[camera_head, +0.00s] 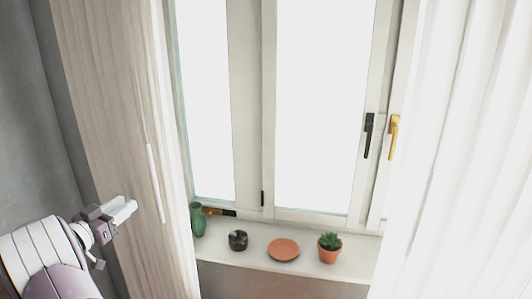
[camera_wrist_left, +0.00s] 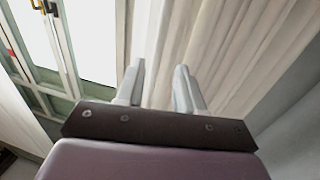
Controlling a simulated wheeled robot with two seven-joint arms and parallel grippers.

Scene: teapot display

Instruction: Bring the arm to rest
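My left arm (camera_head: 45,262), white and mauve, comes in from the lower left in the head view. Its left gripper (camera_head: 127,208) points right, in front of the beige curtain (camera_head: 110,110), and is left of the window sill. In the left wrist view, the two pale fingers of the left gripper (camera_wrist_left: 160,72) stand apart with nothing between them, so it is open and empty. Curtain folds show beyond the fingertips; I cannot tell how far off they are. My right gripper is in neither view.
A sill (camera_head: 260,262) holds a green vase (camera_head: 197,219), a dark round pot (camera_head: 238,240), a terracotta saucer (camera_head: 284,250) and a potted succulent (camera_head: 329,252). The window has a black handle (camera_head: 368,135) and a yellow handle (camera_head: 393,137). A white curtain (camera_head: 470,150) hangs right.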

